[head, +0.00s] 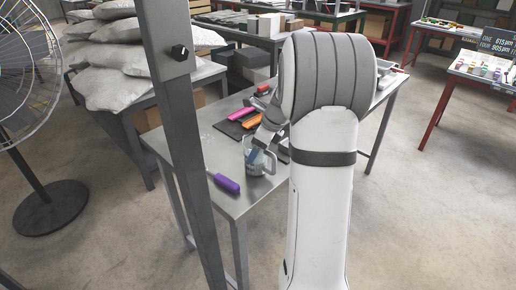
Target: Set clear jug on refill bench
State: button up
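The clear jug (256,168) looks upright on or just above the steel-topped bench (212,149), near its front middle; I cannot tell whether its base touches. Its handle is towards the right. My gripper (256,151) reaches down from the right to the jug's upper part, and its fingers overlap the jug in the picture. The fingers are small and partly hidden, so I cannot tell whether they are closed on it. My arm hides the bench's right part. No label shows which bench is the refill bench.
A purple-handled tool (224,183) lies left of the jug, with pink (241,114) and orange (250,122) ones behind. A grey post (175,110) stands in front. A fan (45,195) and a table of sacks (112,72) are at left. Another table (485,72) is at right.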

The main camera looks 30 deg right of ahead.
jog(key=shift+f, duration=0.15)
jog(key=o, duration=1)
jog(key=p+v, duration=0.1)
jog(key=v, duration=1.1)
jog(key=shift+r, duration=0.2)
